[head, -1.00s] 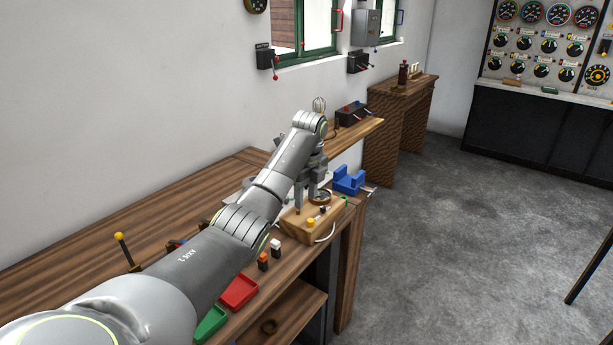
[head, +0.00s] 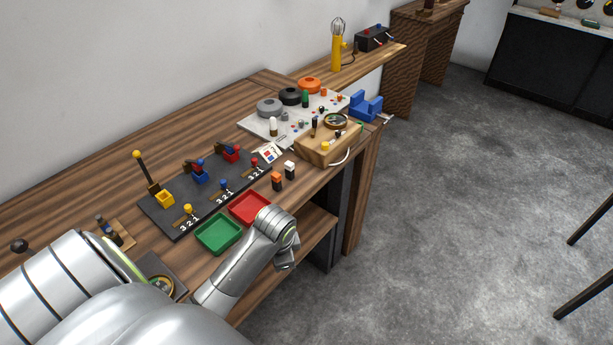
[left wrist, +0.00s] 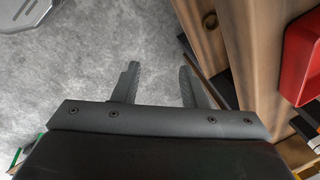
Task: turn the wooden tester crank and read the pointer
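The wooden tester (head: 318,154) is a light wooden box near the right end of the bench. It has a round dial (head: 336,121) on top, a yellow knob (head: 325,146), small dark parts and a pale curved cord or handle at its front. The pointer reading is too small to tell, and I cannot clearly make out the crank. My left gripper (left wrist: 158,86) is open and empty, its two fingers apart above the floor. In the head view its wrist (head: 272,232) is in front of the bench edge by the red tray, well apart from the tester. My right gripper is not in view.
A red tray (head: 267,208) and a green tray (head: 201,236) lie at the bench's front edge. A dark lever board (head: 176,226), a grey panel (head: 262,127) with round knobs and a blue holder (head: 378,108) are also there.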

